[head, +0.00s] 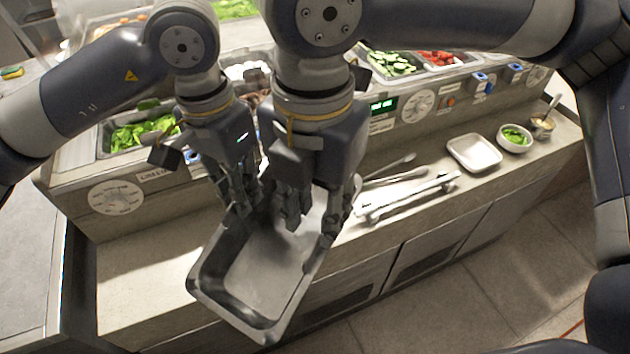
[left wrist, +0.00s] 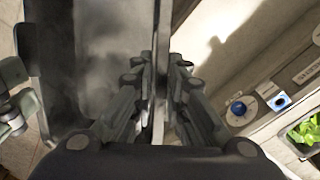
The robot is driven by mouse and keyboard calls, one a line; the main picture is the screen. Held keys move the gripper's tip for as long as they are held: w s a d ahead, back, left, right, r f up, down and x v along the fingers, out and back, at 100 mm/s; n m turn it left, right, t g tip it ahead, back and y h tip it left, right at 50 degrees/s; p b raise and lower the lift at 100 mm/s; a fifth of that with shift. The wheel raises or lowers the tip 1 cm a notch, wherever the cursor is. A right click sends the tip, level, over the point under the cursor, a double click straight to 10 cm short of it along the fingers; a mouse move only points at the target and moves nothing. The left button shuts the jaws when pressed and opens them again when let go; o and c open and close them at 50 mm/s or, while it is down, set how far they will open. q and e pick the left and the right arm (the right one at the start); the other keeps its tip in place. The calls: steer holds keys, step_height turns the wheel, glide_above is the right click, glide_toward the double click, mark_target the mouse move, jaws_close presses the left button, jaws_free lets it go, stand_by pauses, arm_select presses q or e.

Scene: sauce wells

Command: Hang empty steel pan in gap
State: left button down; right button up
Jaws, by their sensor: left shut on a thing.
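The empty steel pan (head: 265,270) is held tilted in front of the counter, its open side facing the head camera. My left gripper (head: 240,200) is shut on the pan's rim at its upper left. In the left wrist view, the pan wall (left wrist: 161,75) runs between the fingers of my left gripper (left wrist: 160,95). My right gripper (head: 313,222) is at the pan's upper right, its fingers apart, one over the inside and one near the right rim. Whether it touches the pan is unclear. The gap in the row of wells cannot be seen; my arms cover that part.
Wells hold leafy greens (head: 145,130), cucumber slices (head: 390,63) and tomatoes (head: 437,58). On the front ledge lie tongs (head: 410,197), a white tray (head: 474,153), a bowl of greens (head: 514,138) and a small sauce cup (head: 542,125). The ledge's left end is clear.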

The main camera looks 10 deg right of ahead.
arm_select(q)
steer(key=shift+r, duration=0.1)
arm_select(e)
step_height(320, 180, down, 7)
steer(key=shift+r, duration=0.15)
arm_select(q)
steer(key=shift+d, duration=0.1)
arm_select(e)
jaws_close()
arm_select(q)
steer(key=c, duration=1.4)
jaws_free()
steer(key=shift+c, duration=0.2)
